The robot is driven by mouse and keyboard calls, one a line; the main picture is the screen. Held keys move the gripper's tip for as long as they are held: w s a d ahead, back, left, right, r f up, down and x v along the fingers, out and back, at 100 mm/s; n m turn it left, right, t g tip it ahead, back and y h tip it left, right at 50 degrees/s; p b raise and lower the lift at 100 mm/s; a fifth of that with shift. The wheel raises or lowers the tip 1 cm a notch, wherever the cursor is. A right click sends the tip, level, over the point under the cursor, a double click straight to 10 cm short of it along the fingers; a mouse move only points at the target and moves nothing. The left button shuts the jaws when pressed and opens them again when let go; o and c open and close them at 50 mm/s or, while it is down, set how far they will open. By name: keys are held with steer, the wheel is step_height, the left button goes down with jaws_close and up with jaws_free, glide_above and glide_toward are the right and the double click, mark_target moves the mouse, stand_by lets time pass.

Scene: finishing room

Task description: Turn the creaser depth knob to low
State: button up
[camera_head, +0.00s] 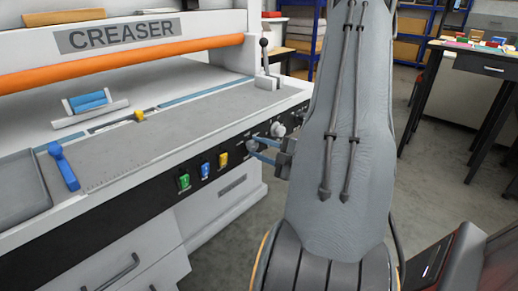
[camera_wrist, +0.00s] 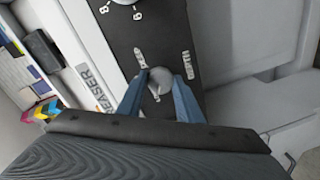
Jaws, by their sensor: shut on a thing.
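The creaser (camera_head: 190,95) is a white machine with an orange roller and a black control panel (camera_head: 215,160) along its front edge. In the wrist view, a round grey knob (camera_wrist: 160,84) stands on the black panel between the two blue fingers of my gripper (camera_wrist: 161,77). My gripper is shut on this knob. Printed marks lie beside it, but I cannot read its setting. In the head view, my gripper (camera_head: 251,149) reaches the panel from the right, and the held knob is mostly hidden by the fingers.
A pale round knob (camera_head: 278,130) is beside my gripper on the panel. A black-knobbed lever (camera_head: 264,58) stands above. Open floor lies right of my arm, before a dark table (camera_head: 470,62).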

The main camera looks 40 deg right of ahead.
steer(key=o, duration=1)
steer(key=s, duration=0.5)
steer(key=s+d, duration=0.1)
steer(key=s, duration=0.1)
steer(key=shift+s+r, duration=0.3)
steer(key=shift+s, duration=0.05)
